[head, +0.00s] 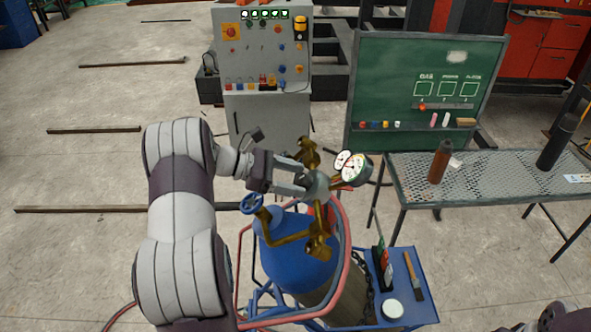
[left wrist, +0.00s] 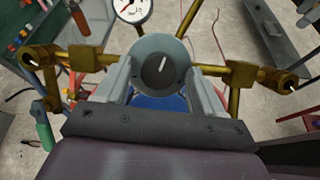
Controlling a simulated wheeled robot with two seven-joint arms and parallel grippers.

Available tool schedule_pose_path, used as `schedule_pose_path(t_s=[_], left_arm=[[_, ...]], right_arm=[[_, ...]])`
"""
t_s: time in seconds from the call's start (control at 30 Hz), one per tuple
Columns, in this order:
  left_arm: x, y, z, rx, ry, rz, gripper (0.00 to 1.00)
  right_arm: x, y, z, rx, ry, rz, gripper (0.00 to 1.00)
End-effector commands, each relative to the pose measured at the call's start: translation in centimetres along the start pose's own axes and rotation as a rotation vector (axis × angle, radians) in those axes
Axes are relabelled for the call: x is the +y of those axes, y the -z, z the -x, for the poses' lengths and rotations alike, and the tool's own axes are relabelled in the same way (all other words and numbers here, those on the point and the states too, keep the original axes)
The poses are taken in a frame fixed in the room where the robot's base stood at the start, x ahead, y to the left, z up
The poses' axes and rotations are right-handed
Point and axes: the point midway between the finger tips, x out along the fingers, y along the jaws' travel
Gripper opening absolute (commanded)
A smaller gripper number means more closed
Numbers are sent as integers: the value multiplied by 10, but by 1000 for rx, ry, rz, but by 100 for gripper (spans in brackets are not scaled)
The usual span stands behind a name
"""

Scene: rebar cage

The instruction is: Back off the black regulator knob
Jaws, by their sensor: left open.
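The black regulator knob (left wrist: 157,72) faces the left wrist camera, with a white mark pointing up and slightly right. It sits in the round grey regulator body (left wrist: 163,44), which also shows in the head view (head: 317,184). My left gripper (head: 303,184) is at the regulator from the left. In the left wrist view its two fingers (left wrist: 160,76) stand apart, one on each side of the knob. I cannot tell whether they touch the regulator body. The knob itself is hidden in the head view. My right gripper is not in view.
Brass pipes (head: 318,243) and pressure gauges (head: 355,168) surround the regulator. The blue cylinder (head: 290,262) below stands in a red-railed cart. A blue tool tray (head: 410,275), a mesh table (head: 490,180) and a green board (head: 400,75) stand to the right. Floor at left is mostly clear.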

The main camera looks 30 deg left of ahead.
Motion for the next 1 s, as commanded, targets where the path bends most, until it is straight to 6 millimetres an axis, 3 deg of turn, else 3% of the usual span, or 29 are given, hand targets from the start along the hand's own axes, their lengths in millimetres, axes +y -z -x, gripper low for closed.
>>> schedule_pose_path(t_s=[0.33,0.5,1.0], left_arm=[[0,1,-8,1,-1,0,68],[0,1,-8,1,-2,0,13],[0,4,-8,8,-39,109,13]], right_arm=[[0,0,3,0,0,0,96],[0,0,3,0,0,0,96],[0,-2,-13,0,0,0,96]])
